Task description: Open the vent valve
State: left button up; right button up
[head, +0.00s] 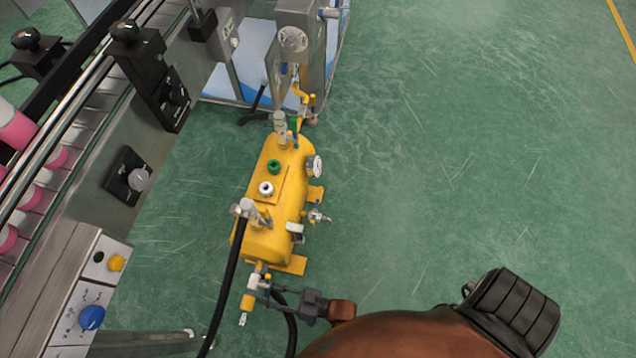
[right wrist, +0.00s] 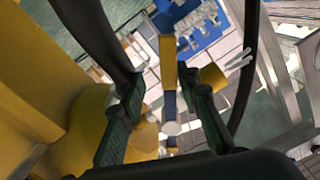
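A yellow tank (head: 268,222) lies on the green floor. A valve fitting with a yellow part (head: 249,301) sticks out from its near end; I take it as the vent valve. My right gripper (head: 270,290) reaches this fitting from the right. In the right wrist view its two dark green fingers (right wrist: 168,108) are spread apart. A narrow yellow lever (right wrist: 168,62) shows in the gap between them. I cannot tell whether a finger touches it. The yellow tank (right wrist: 30,95) fills the left of that view. My left gripper is not in view.
A black hose (head: 226,285) runs down from the tank's top fitting, and another curves beside my right gripper. A pressure gauge (head: 315,166) sits on the tank's right side. A conveyor machine (head: 190,120) stands at left. Floor at right is clear.

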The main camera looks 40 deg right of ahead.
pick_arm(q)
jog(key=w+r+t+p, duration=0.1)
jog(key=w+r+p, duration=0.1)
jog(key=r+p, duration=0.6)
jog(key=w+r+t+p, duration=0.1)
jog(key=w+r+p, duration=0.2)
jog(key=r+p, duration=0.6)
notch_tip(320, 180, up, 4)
pick_arm(e)
jog(key=s+d+f+n+g+h, duration=0.1)
jog(key=s+d+f+g+h, duration=0.2)
jog(key=s+d, duration=0.6)
jog(key=s+d+f+n+g+h, duration=0.1)
jog(key=s+d+f+g+h, duration=0.2)
jog(key=s+d, duration=0.5)
jog(key=d+h, duration=0.1)
jog(key=d, duration=0.5)
jog(key=shift+s+d+f, duration=0.25)
jog(key=shift+s+f, duration=0.15)
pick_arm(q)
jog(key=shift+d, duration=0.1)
pick_arm(e)
jog(key=shift+c, duration=0.2)
